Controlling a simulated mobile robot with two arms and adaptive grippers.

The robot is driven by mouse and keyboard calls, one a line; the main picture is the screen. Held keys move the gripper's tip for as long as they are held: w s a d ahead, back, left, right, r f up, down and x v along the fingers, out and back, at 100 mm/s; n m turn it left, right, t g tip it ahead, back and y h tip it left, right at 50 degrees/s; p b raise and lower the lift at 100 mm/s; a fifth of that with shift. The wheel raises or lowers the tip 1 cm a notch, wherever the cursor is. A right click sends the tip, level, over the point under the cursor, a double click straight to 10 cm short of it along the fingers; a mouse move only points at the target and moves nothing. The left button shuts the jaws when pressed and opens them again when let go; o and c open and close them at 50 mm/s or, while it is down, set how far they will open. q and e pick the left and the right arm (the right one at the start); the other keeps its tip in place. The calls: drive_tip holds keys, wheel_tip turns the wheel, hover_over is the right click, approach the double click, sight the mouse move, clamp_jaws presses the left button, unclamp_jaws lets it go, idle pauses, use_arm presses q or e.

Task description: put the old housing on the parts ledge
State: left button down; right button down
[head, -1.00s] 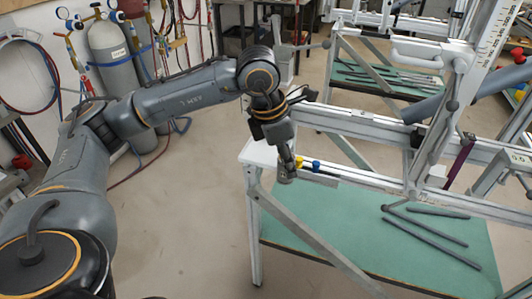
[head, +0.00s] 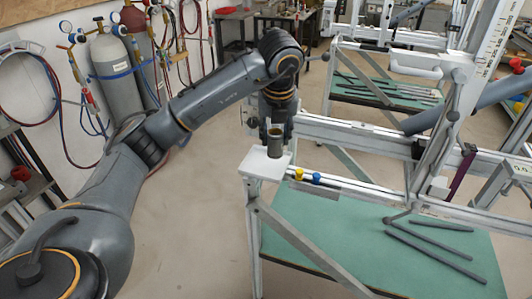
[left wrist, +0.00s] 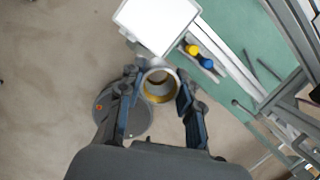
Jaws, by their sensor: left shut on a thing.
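The old housing (head: 275,144) is a short grey tube with a brass-coloured inner ring, which shows end-on in the left wrist view (left wrist: 160,98). My left gripper (head: 274,124) is shut on it; in the left wrist view a finger (left wrist: 158,86) lies on either side. The parts ledge (head: 258,169) is a bare white plate at the jig's left end. In the head view the housing overlaps the ledge's back part. In the left wrist view it is beside the near edge of the ledge (left wrist: 157,22), apparently above the floor. My right gripper is out of view.
A yellow cap (head: 298,174) and a blue cap (head: 316,178) sit in a narrow rail tray right of the ledge. The jig's beam (head: 365,133) runs rightward behind them. A green lower shelf (head: 350,235) holds several dark tubes.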

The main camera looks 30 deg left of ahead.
use_arm(q)
drive_tip(key=w+a+f, duration=0.2)
drive_tip(key=w+a+f+p, duration=0.1)
drive_tip(key=w+a+f, duration=0.1)
drive_tip(key=w+a+f+p, duration=0.1)
drive_tip(key=a+f, duration=0.1)
drive_tip(key=f, duration=0.1)
drive_tip(key=shift+w+a, duration=0.2)
drive_tip(key=shift+w, duration=0.2)
drive_tip(key=p+x, duration=0.2)
drive_tip(key=x, duration=0.1)
drive_tip(key=shift+s+f, duration=0.15)
drive_tip(key=shift+s, duration=0.05)
drive_tip(key=shift+f, duration=0.25)
drive_tip(key=shift+f, duration=0.1)
drive_tip(key=shift+d+f, duration=0.1)
drive_tip(key=shift+f, duration=0.05)
drive_tip(key=c, duration=0.9)
unclamp_jaws()
